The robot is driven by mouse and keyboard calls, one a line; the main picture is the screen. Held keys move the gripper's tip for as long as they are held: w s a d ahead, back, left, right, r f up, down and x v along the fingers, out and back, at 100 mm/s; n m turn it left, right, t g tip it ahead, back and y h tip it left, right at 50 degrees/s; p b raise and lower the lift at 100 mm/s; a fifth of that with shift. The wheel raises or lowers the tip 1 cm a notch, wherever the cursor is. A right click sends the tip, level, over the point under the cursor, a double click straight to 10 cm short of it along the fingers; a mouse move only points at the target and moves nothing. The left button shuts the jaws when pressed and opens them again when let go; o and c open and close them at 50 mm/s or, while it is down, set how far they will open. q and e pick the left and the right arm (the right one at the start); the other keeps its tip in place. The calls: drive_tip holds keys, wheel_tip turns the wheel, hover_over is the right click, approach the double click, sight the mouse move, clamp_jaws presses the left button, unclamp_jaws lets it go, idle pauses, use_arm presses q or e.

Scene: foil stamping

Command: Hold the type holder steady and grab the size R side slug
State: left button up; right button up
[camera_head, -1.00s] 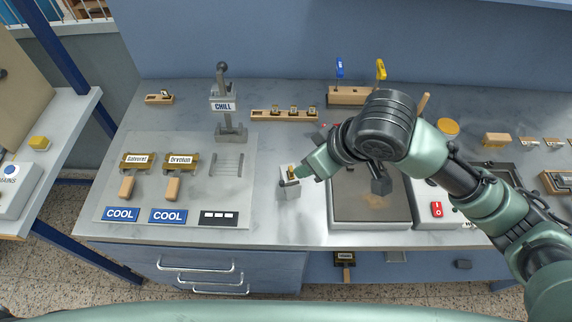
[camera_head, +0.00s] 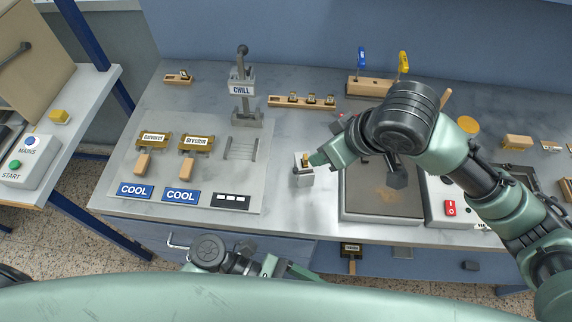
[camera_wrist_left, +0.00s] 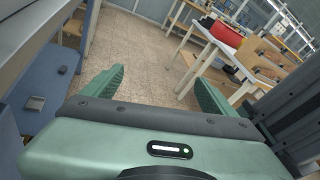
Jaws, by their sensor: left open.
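My right gripper (camera_head: 314,161) is at a small grey block with a brass-coloured piece on top (camera_head: 303,178), perhaps the type holder, on the bench's middle. Its fingers are too small and covered to tell whether they grip it. My left gripper (camera_head: 290,270) is low at the bottom, in front of the bench edge. In the left wrist view it is open and empty (camera_wrist_left: 155,82) above the floor. Several small slugs stand in a wooden rack (camera_head: 275,102) at the back. Another small rack (camera_head: 173,77) stands back left. The slugs' letters are too small to read.
A framed plate (camera_head: 383,212) and red switch (camera_head: 450,208) are right.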

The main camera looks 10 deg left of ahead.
use_arm(q)
drive_tip(key=w+a+r+m+g+y, duration=0.1)
drive_tip(key=w+a+r+m, duration=0.45)
drive_tip(key=r, duration=0.75)
drive_tip(key=w+a+r+m, duration=0.4)
drive_tip(key=w+r+m, duration=0.15)
drive_tip(key=r, duration=0.65)
drive_tip(key=w+a+r+m+g+y, duration=0.1)
drive_tip(key=w+a+r+m, duration=0.4)
drive_tip(key=r, duration=0.8)
drive_tip(key=n+t+h, duration=0.3)
drive_tip(key=n+t, duration=0.5)
drive_tip(key=n, duration=0.6)
hover_over(306, 179)
drive_tip(key=w+a, duration=0.2)
drive_tip(key=a, duration=0.3)
wheel_tip(306, 179, down, 21)
wheel_tip(306, 179, down, 14)
drive_tip(key=n+t+y, duration=0.1)
drive_tip(key=n, duration=0.1)
drive_tip(key=n+t+y, duration=0.1)
drive_tip(key=n, duration=0.2)
drive_tip(key=shift+y, duration=0.3)
drive_tip(key=shift+w+d+f+t, duration=0.1)
drive_tip(key=shift+d+f+t, duration=0.1)
drive_tip(key=shift+f+t, duration=0.15)
drive_tip(key=x, duration=0.7)
drive_tip(key=shift+d+f, duration=0.15)
